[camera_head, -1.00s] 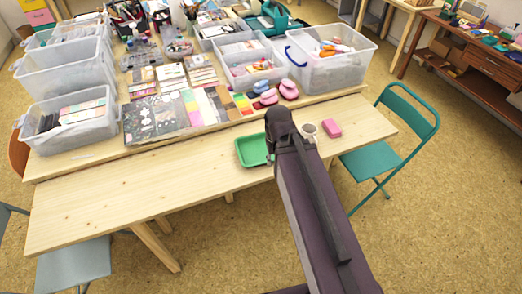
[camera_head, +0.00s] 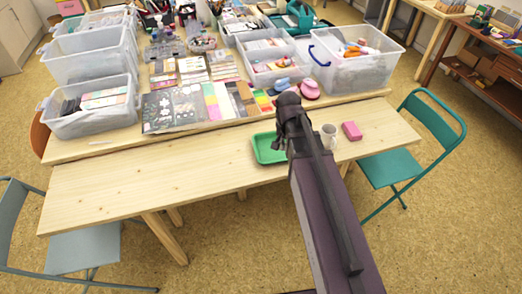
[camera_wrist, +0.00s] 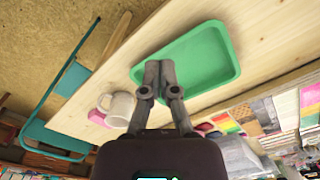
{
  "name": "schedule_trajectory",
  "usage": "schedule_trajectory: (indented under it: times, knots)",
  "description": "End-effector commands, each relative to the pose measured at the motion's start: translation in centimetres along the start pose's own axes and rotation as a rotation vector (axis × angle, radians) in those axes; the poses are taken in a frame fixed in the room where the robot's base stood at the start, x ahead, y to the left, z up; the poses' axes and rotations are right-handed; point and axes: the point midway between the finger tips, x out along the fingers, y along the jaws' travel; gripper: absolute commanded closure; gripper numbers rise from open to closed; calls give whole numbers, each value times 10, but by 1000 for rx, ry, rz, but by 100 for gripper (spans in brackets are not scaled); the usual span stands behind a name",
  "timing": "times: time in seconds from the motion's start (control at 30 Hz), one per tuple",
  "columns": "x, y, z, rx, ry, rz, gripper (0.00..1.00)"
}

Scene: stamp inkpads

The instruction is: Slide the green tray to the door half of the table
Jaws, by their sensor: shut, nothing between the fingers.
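The shallow green tray (camera_head: 262,150) lies on the bare front strip of the pale wooden table (camera_head: 150,185), right of its middle. My arm hides its right part in the head view. In the wrist view the whole tray (camera_wrist: 215,55) shows, apart from what my fingers cover. My gripper (camera_wrist: 160,66) is shut and empty, its two fingertips together over one end of the tray, on the side towards the mug. I cannot tell whether the tips touch the tray.
A white mug (camera_head: 329,136) and a pink block (camera_head: 352,131) stand right of the tray. Clear bins (camera_head: 355,65), stamp sheets and pink and blue inkpads (camera_head: 309,90) fill the table's back. A teal chair (camera_head: 390,170) is at the right end. The table left of the tray is clear.

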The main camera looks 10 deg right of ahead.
Motion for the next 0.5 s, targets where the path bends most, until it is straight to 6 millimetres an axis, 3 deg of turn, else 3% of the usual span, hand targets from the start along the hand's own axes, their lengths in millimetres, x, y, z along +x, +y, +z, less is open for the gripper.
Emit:
schedule_trajectory:
  times: [0.03,0.5]
  knots:
    - [9,-10,-15,62,0,0,100]
    - [46,-76,-96,698,0,-1,100]
